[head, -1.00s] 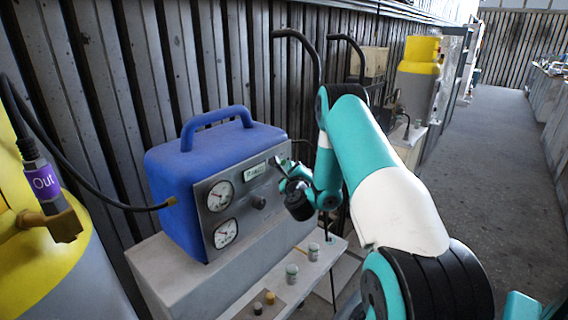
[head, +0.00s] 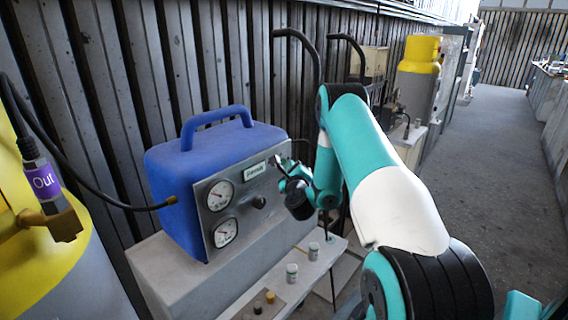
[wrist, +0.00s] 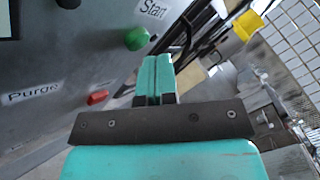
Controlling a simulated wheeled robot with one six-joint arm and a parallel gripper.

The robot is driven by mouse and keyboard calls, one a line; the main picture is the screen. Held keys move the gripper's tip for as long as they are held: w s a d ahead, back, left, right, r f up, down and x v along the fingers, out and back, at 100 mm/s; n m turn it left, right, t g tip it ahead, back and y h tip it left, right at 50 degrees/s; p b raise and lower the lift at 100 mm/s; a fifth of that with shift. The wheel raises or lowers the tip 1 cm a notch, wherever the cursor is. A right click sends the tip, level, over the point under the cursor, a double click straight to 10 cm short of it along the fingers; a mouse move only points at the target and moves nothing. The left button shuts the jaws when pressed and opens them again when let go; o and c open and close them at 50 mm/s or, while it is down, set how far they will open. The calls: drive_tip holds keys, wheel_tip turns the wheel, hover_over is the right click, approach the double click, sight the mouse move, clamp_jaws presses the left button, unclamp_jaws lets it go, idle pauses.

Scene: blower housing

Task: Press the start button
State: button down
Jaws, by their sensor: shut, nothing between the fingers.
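The green start button (wrist: 137,38) shows in the wrist view on the grey panel, below the "Start" label (wrist: 152,9). My gripper (wrist: 157,62) is shut and empty. Its teal fingertips appear just below and right of the green button in the wrist view; I cannot tell whether they touch it. In the head view my gripper (head: 282,168) is at the right edge of the front panel (head: 238,205) of the blue blower housing (head: 175,195). The button is hidden there behind my gripper.
A red control (wrist: 97,97) and a "Purge" label (wrist: 35,93) are on the panel. Two gauges (head: 221,195) and a black knob (head: 259,202) face front. Small jars (head: 292,272) stand on the ledge below. A yellow tank (head: 50,260) and hose are at left.

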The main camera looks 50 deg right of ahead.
drive_tip(key=shift+w+r+p, duration=0.15)
drive_tip(key=shift+w+p, duration=0.05)
drive_tip(key=shift+p, duration=0.4)
drive_tip(key=shift+w+p, duration=0.3)
drive_tip(key=shift+p, duration=0.75)
drive_tip(key=shift+s+f+b, duration=0.1)
drive_tip(key=shift+f+b, duration=0.15)
drive_tip(key=shift+b, duration=0.45)
drive_tip(key=shift+s+b, duration=0.35)
drive_tip(key=shift+b, duration=0.6)
drive_tip(key=shift+r, duration=0.15)
drive_tip(key=s+b, duration=0.6)
drive_tip(key=b, duration=0.6)
drive_tip(key=shift+d, duration=0.2)
